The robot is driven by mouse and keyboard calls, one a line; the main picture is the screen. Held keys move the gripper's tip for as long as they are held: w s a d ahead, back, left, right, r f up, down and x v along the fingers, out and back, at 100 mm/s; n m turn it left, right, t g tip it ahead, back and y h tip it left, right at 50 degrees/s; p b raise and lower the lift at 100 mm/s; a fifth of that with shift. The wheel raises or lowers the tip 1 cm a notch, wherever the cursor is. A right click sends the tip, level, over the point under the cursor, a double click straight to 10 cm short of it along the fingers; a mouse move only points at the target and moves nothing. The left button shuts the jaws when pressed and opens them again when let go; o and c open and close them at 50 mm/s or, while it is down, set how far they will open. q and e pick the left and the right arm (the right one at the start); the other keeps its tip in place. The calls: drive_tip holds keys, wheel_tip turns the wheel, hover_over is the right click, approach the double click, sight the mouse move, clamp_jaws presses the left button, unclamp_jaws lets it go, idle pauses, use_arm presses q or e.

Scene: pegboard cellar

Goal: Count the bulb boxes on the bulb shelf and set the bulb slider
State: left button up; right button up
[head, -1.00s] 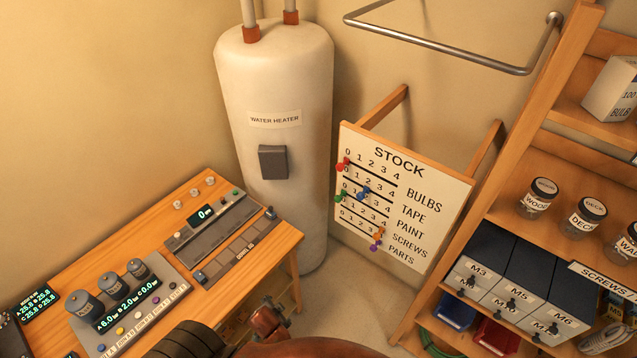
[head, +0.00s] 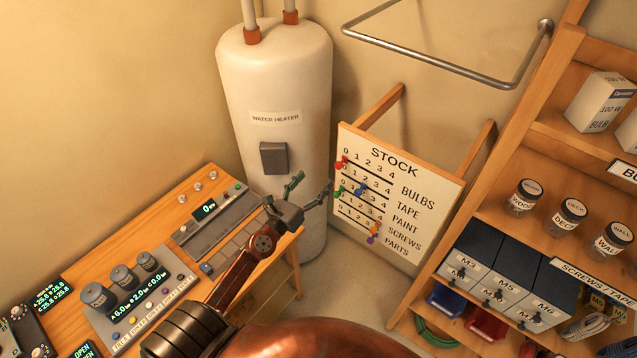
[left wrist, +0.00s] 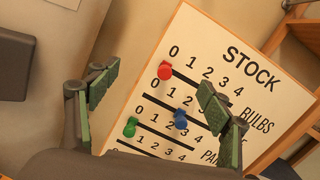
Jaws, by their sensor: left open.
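The white STOCK board (head: 420,182) has slotted rows with coloured knobs. The red bulb slider (head: 342,162) sits at 0 on the top row, labelled BULBS; it also shows in the left wrist view (left wrist: 165,71). My left gripper (head: 312,184) is open and empty, just left of the board. In the wrist view the red knob appears between its fingers, apart from them. On the upper shelf at the right, a white bulb box (head: 596,103) shows, with part of another bulb box (head: 629,133) cut by the picture edge. The rest of that shelf is out of view. My right gripper is not in view.
A blue knob (head: 361,189), a green knob (head: 340,192) and other knobs sit on lower rows. The water heater (head: 275,80) stands behind my left gripper. A metal rail (head: 440,56) juts out above the board. A wooden bench (head: 185,208) with control panels lies left.

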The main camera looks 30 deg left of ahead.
sight(337, 168)
use_arm(q)
drive_tip(key=shift+w+d+f+m+g+h+p, duration=0.2)
drive_tip(key=shift+w+d+m, duration=0.3)
drive_tip(key=shift+w, duration=1.4)
drive_tip(key=shift+w+d+f+m+g+h, duration=0.2)
drive_tip(key=shift+w+m, duration=0.5)
drive_tip(key=shift+w, duration=1.2)
drive_tip(key=shift+w+d+f+m+h+p, duration=0.1)
drive_tip(key=shift+w+d+f+m+h, duration=0.3)
drive_tip(key=shift+w, duration=1.5)
drive_tip(key=shift+r, duration=0.1)
drive_tip(key=c, duration=1.7)
drive_tip(key=shift+d, duration=0.15)
